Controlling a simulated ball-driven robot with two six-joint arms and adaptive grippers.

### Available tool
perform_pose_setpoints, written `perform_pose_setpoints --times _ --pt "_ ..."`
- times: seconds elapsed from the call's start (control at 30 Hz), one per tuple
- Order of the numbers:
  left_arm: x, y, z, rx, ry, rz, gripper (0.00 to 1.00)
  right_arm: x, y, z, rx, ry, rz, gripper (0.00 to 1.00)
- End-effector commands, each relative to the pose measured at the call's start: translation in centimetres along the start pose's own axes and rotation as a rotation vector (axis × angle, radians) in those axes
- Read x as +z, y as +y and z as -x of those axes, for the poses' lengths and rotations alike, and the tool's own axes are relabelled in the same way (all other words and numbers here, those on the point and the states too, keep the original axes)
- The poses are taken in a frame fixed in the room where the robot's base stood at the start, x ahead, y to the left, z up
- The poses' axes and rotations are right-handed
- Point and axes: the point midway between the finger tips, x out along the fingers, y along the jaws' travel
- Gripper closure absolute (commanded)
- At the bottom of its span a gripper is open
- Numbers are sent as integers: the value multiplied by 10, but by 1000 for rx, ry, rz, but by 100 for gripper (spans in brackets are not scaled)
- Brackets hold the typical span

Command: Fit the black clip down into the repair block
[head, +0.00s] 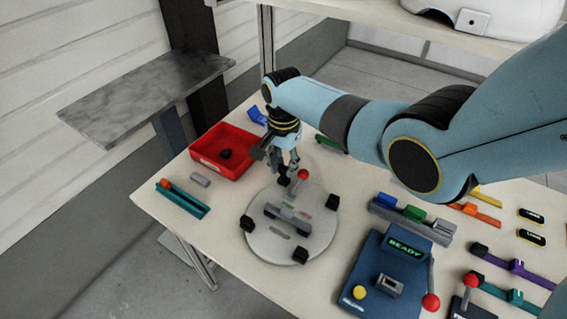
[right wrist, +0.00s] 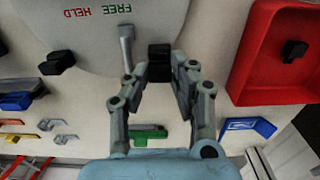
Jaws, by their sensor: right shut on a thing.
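My right gripper (head: 286,172) reaches down at the far rim of a round grey plate (head: 262,243). In the right wrist view its fingers (right wrist: 160,75) are shut on a black block (right wrist: 159,54) at the plate's edge. Similar black blocks stand around the rim. A small grey block (head: 288,213) lies on the plate's middle; it looks like the repair block. A small black piece (head: 225,154), perhaps the black clip, lies in the red tray (head: 202,161); it also shows in the right wrist view (right wrist: 293,50). My left gripper is out of view.
A red-knobbed lever (head: 303,174) stands close beside my right gripper. A blue device (head: 375,262) reading READY and a grey rack (head: 385,211) of coloured clips stand at right. A teal rail (head: 190,202) lies at left. My right arm crosses above the table.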

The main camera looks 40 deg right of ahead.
Motion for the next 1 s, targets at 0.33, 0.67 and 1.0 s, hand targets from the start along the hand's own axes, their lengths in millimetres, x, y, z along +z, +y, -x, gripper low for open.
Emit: perform_pose_setpoints --times 0.33,0.67,1.0 --pt "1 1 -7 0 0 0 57 0 0 -9 1 -1 0 90" --pt "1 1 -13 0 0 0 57 0 0 -17 1 -1 0 90" --pt "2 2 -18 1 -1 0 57 0 0 -24 1 0 0 73"
